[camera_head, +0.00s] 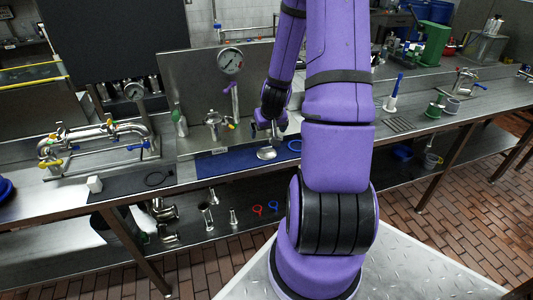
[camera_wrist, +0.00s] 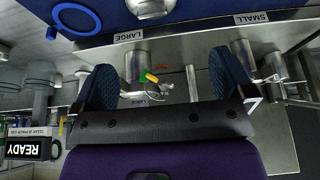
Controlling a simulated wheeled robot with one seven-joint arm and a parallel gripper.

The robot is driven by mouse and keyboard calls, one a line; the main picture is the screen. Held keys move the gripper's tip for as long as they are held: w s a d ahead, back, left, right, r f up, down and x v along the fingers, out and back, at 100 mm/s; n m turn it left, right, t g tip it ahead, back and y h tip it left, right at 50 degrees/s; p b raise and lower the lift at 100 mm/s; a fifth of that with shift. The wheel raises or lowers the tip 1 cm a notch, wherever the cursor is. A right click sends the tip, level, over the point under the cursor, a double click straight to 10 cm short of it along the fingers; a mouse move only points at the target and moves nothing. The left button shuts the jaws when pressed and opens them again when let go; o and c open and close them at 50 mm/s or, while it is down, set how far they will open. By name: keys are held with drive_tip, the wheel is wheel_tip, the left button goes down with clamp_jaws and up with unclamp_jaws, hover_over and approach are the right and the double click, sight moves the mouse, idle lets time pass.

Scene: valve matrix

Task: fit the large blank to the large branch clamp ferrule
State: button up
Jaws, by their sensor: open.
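My gripper (camera_wrist: 165,78) is open, with its two dark fingers spread wide in the wrist view and nothing clearly held between them. In the wrist view a silver disc (camera_wrist: 150,7) is cut off by the top edge, beside a LARGE label. A silver pipe stub (camera_wrist: 138,65), apparently the large branch ferrule, shows between the fingers, with a green and yellow part near it.
A blue ring (camera_head: 295,145) lies on the mat (camera_head: 222,163), right of the disc. A pressure gauge (camera_head: 231,60) stands behind my gripper. A pipe assembly (camera_head: 95,142) with coloured handles stands at left. A SMALL label (camera_wrist: 252,18) shows in the wrist view.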

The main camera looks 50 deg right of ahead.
sight(267, 150)
drive_tip(key=shift+s+d+x, duration=0.1)
drive_tip(key=shift+s+x, duration=0.1)
drive_tip(key=shift+x, duration=1.75)
drive_tip(key=shift+s+d+x, duration=0.1)
drive_tip(key=shift+s+x, duration=0.1)
drive_tip(key=shift+x, duration=1.75)
drive_tip(key=shift+s+d+x, duration=0.1)
drive_tip(key=shift+s+x, duration=0.1)
drive_tip(key=shift+x, duration=1.75)
drive_tip(key=shift+f, duration=0.15)
drive_tip(key=c, duration=0.9)
